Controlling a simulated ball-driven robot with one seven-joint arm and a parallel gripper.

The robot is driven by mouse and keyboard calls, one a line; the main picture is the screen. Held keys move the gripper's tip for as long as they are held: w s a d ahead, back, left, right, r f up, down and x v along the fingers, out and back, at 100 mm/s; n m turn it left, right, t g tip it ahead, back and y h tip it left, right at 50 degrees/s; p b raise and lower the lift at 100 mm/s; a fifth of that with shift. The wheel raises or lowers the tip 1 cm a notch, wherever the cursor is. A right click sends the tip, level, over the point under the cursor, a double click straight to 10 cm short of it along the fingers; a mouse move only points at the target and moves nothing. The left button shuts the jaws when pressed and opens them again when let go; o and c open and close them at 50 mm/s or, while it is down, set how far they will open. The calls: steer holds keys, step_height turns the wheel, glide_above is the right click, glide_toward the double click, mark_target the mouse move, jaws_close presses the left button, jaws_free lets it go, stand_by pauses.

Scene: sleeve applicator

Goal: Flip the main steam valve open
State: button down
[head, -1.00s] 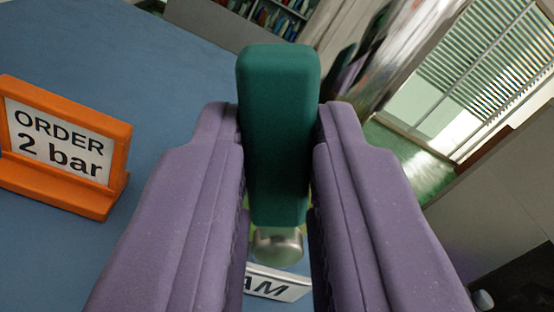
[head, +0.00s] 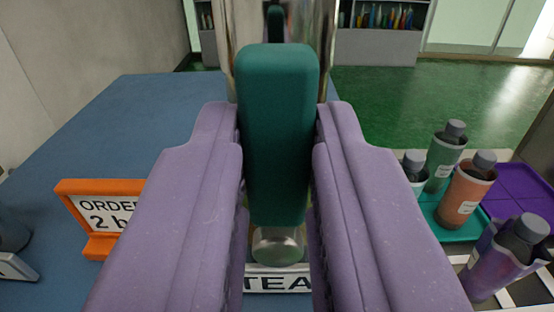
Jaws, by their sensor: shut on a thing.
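My gripper (head: 278,165) has two purple fingers, and they are shut on the sides of a green lever (head: 278,130). The lever points away from me, with a round metal pivot (head: 278,246) at its near end. I take it for the steam valve's handle. Below the pivot is a white label (head: 278,281) with black letters, of which "TEA" shows; the fingers hide the rest. A shiny metal column (head: 325,40) stands just behind the lever. The valve body is mostly hidden.
An orange-framed sign (head: 88,218), partly covered by the left finger, stands on the blue surface (head: 110,125). At right, several capped bottles (head: 467,190) stand on and near a teal tray (head: 430,210), with a purple tray (head: 525,195) beyond. Shelves (head: 378,46) stand far back.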

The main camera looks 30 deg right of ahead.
steer(key=c, duration=1)
jaws_free()
steer(key=shift+s, duration=0.1)
steer(key=p+v, duration=0.1)
steer(key=v, duration=0.6)
steer(key=shift+s+a, duration=0.25)
